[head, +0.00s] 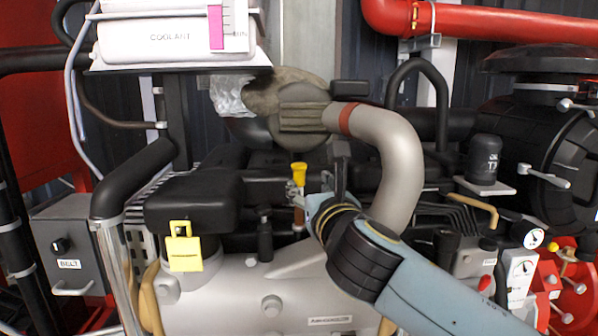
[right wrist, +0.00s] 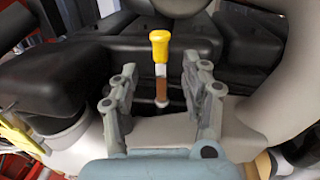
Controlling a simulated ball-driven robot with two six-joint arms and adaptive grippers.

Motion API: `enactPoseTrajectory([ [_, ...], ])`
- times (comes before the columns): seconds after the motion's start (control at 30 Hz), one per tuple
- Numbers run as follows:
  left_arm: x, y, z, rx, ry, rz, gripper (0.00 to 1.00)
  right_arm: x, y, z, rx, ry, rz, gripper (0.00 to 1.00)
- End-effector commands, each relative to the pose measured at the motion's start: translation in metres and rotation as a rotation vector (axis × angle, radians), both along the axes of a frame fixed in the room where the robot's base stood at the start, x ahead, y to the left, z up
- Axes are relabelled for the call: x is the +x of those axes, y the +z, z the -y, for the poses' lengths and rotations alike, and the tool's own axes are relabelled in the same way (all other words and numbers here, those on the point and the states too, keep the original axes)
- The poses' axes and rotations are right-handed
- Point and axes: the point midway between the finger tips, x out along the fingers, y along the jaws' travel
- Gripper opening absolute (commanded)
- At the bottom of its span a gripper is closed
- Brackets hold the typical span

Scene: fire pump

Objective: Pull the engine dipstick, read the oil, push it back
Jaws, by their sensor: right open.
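The dipstick has a yellow handle (head: 299,170), upright behind the pale engine block. In the right wrist view the yellow handle (right wrist: 160,44) shows above a short pale section and a brown section (right wrist: 161,88). I cannot tell how far the dipstick sits in its tube. My right gripper (head: 311,190) is open, close to the dipstick just below the handle. In the right wrist view its two fingers (right wrist: 160,80) stand either side of the brown section, with gaps on both sides. My left gripper is not in view.
A large grey curved pipe (head: 398,160) arches over my right gripper. A black cover (head: 192,202) with a yellow tag (head: 184,247) lies left of the dipstick. A coolant tank (head: 170,38) hangs above left. Gauges (head: 533,238) and a red pipe (head: 490,22) are at right.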

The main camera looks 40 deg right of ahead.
Motion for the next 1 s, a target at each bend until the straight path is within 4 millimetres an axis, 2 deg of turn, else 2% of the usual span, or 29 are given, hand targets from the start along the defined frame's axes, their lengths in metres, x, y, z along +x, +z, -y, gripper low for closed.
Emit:
enactPoseTrajectory([
  [0.3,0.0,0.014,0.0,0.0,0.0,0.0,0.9,0.051,0.002,0.032,0.002,-0.001,0.0,0.47],
  [0.5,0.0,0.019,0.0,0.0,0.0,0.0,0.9,0.077,0.001,0.047,0.005,-0.001,0.001,0.47],
  [0.67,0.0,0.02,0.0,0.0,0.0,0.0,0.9,0.085,0.0,0.052,0.005,0.0,0.001,0.47],
  [0.9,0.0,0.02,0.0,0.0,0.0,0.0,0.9,0.086,0.0,0.052,0.006,0.0,0.0,0.47],
  [0.93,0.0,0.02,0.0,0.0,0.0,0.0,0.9,0.086,0.0,0.052,0.006,0.0,0.0,0.46],
  [1.0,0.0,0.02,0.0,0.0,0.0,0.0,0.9,0.086,0.0,0.052,0.006,0.0,0.0,0.36],
])
